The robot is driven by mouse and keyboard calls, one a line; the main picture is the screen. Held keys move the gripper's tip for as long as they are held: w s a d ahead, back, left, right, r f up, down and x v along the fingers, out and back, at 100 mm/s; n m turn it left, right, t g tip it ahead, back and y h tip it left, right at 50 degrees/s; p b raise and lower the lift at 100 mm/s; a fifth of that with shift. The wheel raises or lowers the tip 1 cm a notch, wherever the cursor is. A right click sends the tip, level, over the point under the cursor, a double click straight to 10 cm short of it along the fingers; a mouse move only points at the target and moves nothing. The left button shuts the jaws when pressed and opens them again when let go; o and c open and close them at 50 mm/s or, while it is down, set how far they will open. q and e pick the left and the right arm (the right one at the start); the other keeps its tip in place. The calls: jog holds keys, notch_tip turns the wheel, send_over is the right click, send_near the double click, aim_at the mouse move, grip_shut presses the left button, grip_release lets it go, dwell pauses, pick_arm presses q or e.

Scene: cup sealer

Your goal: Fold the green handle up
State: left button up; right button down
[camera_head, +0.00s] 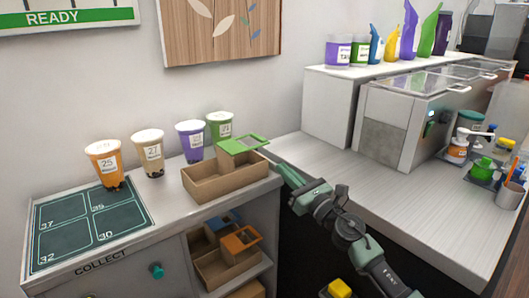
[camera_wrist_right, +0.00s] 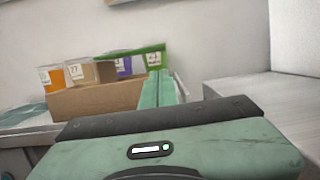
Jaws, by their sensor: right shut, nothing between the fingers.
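The green handle (camera_head: 257,139) is the green top edge of a cardboard flap on the cardboard carrier (camera_head: 212,186), which stands on the counter. The flap rises at the carrier's back right side. In the right wrist view, the green handle (camera_wrist_right: 137,51) is a thin green bar above the carrier (camera_wrist_right: 92,103). My right gripper (camera_head: 281,168) is shut and empty, just right of the carrier at the counter's edge. Its fingers (camera_wrist_right: 157,87) point toward the handle's right end; I cannot tell if they touch it. My left gripper is out of view.
Several filled cups, including an orange one (camera_head: 104,163) and a green one (camera_head: 219,127), stand behind and left of the carrier. A dark numbered mat (camera_head: 92,222) lies at left. Shelves below hold an orange-handled carrier (camera_head: 240,243). The right counter (camera_head: 350,175) is mostly clear.

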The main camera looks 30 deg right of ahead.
jog(key=p+x, duration=0.1)
jog(key=x, duration=0.8)
jog(key=shift+w+r+p, duration=0.1)
jog(key=shift+w+p, duration=0.25)
jog(key=shift+w, duration=0.05)
